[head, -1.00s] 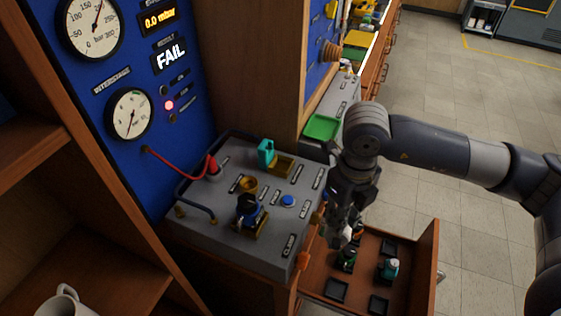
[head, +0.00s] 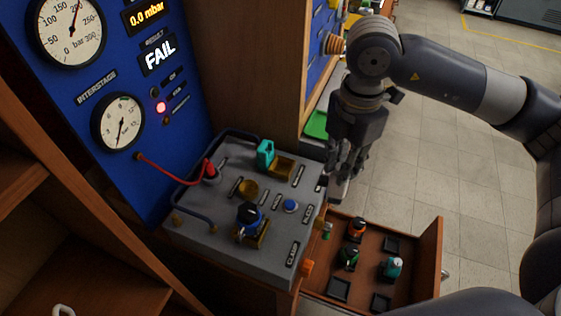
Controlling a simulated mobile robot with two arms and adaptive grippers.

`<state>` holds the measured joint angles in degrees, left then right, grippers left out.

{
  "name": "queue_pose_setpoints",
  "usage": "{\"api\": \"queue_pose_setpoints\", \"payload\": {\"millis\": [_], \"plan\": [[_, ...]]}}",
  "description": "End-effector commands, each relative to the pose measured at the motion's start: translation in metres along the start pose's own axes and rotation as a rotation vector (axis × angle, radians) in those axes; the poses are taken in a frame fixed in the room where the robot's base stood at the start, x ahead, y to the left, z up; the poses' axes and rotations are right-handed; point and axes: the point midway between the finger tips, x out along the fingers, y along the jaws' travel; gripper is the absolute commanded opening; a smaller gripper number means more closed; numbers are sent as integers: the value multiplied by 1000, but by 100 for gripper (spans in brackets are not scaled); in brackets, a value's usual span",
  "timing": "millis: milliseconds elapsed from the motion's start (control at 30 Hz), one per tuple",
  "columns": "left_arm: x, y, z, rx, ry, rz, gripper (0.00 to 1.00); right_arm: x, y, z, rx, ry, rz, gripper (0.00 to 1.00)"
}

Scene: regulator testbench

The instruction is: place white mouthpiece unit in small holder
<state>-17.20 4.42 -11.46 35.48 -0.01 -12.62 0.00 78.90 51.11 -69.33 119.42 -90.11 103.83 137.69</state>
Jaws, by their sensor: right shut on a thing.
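My right gripper (head: 338,182) is above the gap between the grey test bench and the open drawer, fingers pointing down. It is shut on a small pale thing, seemingly the white mouthpiece unit, which the fingers mostly hide. On the bench top are a round brass holder (head: 247,189), empty as far as I see, and a square brass holder (head: 282,167) beside a teal part (head: 265,155). I cannot tell which is the small holder. A blue-and-black unit (head: 249,217) stands upright on a brass base at the bench front. My left gripper is not in view.
The open drawer (head: 434,250) holds orange (head: 357,229), green (head: 349,258) and teal (head: 392,267) units and several empty black square holders. A red hose (head: 170,172) runs from the blue panel to the bench. The panel reads FAIL. A green tray (head: 316,124) lies behind.

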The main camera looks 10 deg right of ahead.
Motion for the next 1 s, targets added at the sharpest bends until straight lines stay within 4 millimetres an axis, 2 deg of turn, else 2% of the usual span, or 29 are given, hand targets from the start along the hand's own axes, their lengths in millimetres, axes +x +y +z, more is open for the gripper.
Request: {"api": "queue_pose_setpoints", "payload": {"millis": [167,267,700,900,1000], "plan": [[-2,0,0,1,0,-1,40,-8,1,0,110,2,1,0],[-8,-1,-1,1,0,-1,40,-10,10,-3,128,2,0,0],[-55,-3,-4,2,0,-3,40,-4,102,-26,129,1,-1,0],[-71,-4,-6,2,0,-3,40,1,137,-34,128,2,-1,0],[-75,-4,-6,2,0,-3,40,4,148,-36,128,2,-1,0]]}}
